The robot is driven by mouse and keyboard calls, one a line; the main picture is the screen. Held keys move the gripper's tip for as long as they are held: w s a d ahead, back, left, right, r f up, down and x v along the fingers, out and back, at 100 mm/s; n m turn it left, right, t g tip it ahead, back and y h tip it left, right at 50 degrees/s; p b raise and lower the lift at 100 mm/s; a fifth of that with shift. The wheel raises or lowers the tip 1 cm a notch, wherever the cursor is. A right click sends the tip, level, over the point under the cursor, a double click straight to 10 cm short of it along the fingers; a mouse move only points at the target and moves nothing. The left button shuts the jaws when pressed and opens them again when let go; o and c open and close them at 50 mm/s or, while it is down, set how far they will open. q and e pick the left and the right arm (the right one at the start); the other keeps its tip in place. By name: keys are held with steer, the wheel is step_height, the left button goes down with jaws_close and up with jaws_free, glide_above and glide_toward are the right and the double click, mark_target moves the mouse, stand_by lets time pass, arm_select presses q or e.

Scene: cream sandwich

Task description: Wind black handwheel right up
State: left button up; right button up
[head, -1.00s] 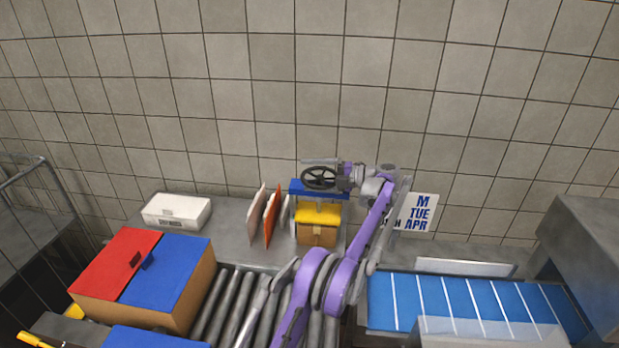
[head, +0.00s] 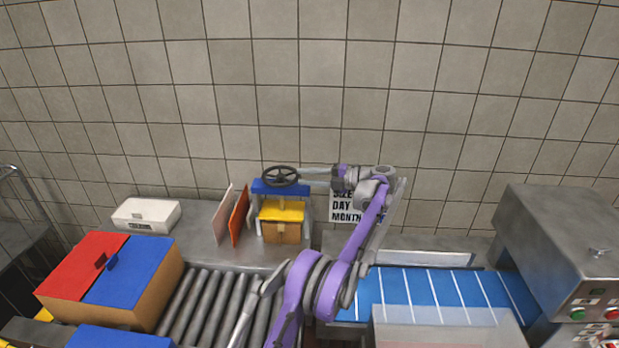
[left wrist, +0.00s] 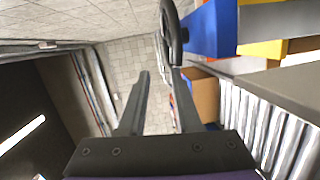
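The black handwheel (head: 281,176) lies flat on top of a press with a blue top beam (head: 281,188). A yellow plate (head: 281,210) is below the beam, over a brown box (head: 281,233). My left gripper (head: 306,173) is at the wheel's right side, pointing left at its rim. In the left wrist view my left gripper (left wrist: 160,75) has its fingers apart with nothing between them. The handwheel (left wrist: 172,30) is edge-on beyond the right finger's tip; I cannot tell if they touch. My right gripper is not in view.
An orange board (head: 239,215) and a pale board (head: 223,214) stand left of the press. A white case (head: 146,215) is farther left. A roller conveyor (head: 215,305) and a blue belt (head: 430,297) lie in front. A tiled wall is behind.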

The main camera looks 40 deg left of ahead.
arm_select(q)
steer(key=shift+d+r, duration=0.1)
steer(key=shift+d, duration=0.25)
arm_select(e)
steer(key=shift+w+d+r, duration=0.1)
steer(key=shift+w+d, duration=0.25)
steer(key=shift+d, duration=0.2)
arm_select(q)
steer(key=shift+w, duration=0.15)
